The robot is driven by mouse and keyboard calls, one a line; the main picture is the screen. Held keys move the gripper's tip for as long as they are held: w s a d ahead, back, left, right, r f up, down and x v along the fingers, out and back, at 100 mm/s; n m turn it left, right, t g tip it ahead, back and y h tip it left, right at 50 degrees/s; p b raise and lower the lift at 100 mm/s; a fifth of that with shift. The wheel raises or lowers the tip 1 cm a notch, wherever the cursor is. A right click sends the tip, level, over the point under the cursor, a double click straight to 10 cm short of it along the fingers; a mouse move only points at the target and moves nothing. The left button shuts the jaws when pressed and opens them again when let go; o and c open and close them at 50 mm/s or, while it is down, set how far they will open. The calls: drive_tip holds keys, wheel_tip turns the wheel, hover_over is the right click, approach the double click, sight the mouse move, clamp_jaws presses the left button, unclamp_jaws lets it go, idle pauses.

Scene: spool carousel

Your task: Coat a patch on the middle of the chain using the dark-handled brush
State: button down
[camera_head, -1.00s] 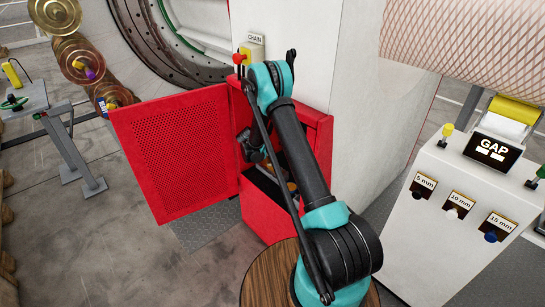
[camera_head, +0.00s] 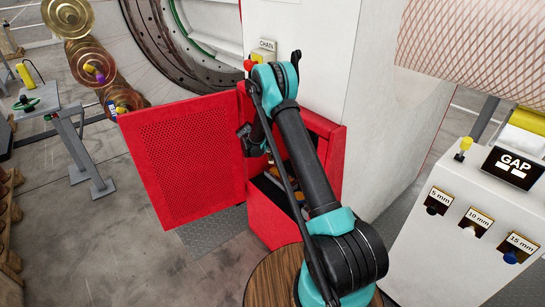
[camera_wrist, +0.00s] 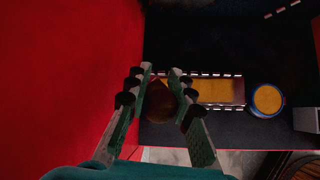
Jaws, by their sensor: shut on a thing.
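My gripper (camera_wrist: 160,84) is inside the open red cabinet (camera_head: 322,165). Its fingers are shut on a dark brown rounded piece (camera_wrist: 160,103), seen end-on in the wrist view. It looks like the end of the dark-handled brush, but its bristles are hidden. Beyond the fingers lies a rectangular tray with orange-yellow contents (camera_wrist: 212,90). To its right is a round blue-rimmed pot (camera_wrist: 267,99) with similar orange contents. I cannot make out the chain.
The red perforated cabinet door (camera_head: 187,160) stands swung open to the left. In the wrist view a red wall (camera_wrist: 60,80) is close on the left. A white GAP console (camera_head: 470,225) is at the right. A grey stand (camera_head: 67,115) is at the far left.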

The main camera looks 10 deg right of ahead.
drive_tip(key=shift+r, duration=2.5)
drive_tip(key=shift+s, duration=0.1)
